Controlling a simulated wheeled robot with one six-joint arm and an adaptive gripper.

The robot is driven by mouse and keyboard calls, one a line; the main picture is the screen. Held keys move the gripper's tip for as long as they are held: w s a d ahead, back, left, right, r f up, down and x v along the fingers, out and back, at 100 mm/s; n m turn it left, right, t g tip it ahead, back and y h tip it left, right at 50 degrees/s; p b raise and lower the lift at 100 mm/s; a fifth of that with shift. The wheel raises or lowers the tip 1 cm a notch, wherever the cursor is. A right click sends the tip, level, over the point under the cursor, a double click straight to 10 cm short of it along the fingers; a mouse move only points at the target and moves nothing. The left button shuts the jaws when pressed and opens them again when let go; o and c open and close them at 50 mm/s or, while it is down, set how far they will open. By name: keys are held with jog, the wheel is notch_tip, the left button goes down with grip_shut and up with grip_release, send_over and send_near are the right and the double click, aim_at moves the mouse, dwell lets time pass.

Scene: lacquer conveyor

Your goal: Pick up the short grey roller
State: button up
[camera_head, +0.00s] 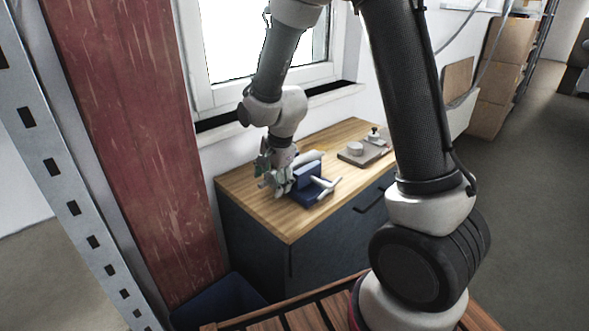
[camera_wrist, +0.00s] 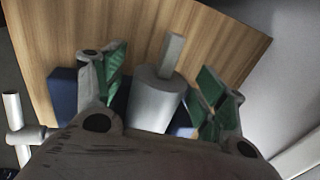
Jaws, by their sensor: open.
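The short grey roller (camera_wrist: 157,100) is a smooth grey cylinder with a thinner stub at its far end. In the wrist view it lies between the green-padded fingers of my gripper (camera_wrist: 163,75), with a visible gap towards the right finger. In the head view, a light grey part of the roller (camera_head: 307,158) shows beside the blue vise-like block (camera_head: 305,178). My gripper (camera_head: 272,172) is open over the roller's near part. The wrist housing hides the roller's near end. I cannot tell whether the roller rests on the blue block or is clamped in it.
The block stands on a wooden-topped dark cabinet (camera_head: 262,218) and has pale bar handles (camera_head: 325,185) to its right. A board (camera_head: 362,155) with small round parts lies at the back right. A red post (camera_head: 130,130) and the window (camera_head: 225,50) bound the left and back.

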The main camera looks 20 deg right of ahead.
jog(key=c, duration=1.4)
